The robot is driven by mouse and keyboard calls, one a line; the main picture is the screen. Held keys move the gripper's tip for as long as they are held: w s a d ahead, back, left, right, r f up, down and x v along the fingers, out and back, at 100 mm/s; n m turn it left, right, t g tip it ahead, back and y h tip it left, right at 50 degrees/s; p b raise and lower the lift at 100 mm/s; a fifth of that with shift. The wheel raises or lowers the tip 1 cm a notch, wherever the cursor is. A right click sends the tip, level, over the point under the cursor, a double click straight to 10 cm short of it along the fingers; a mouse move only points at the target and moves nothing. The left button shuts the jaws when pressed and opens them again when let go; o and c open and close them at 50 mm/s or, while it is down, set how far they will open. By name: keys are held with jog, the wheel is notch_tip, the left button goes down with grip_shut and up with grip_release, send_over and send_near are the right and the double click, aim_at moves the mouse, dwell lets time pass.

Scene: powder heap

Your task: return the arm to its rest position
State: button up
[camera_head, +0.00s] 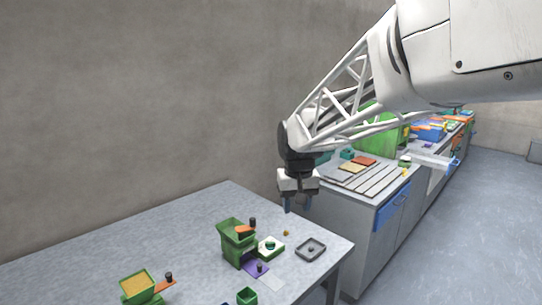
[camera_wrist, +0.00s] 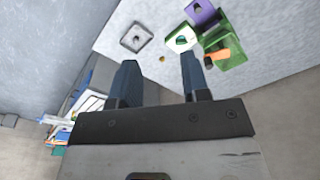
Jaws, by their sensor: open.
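My gripper (camera_head: 298,205) hangs at the end of my arm, above the back right part of the grey table (camera_head: 110,250). In the wrist view its two dark fingers (camera_wrist: 160,78) are spread apart with nothing between them. The gripper is open and empty. It touches none of the things on the table. My arm reaches in from the upper right of the head view.
A counter (camera_head: 350,225) stands behind at right.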

jog(key=s+d+f, duration=0.1)
jog(key=s+d, duration=0.3)
jog(key=s, duration=0.6)
jog(key=s+d+f+m+t, duration=0.1)
jog(key=s+d, duration=0.3)
jog(key=s, duration=0.7)
jog(key=s+d+f+m, duration=0.1)
jog(key=s+d, duration=0.3)
jog(key=s, duration=0.6)
jog(key=shift+s+f+t, duration=0.15)
jog(key=shift+s+t, duration=0.05)
jog(key=shift+t, duration=0.1)
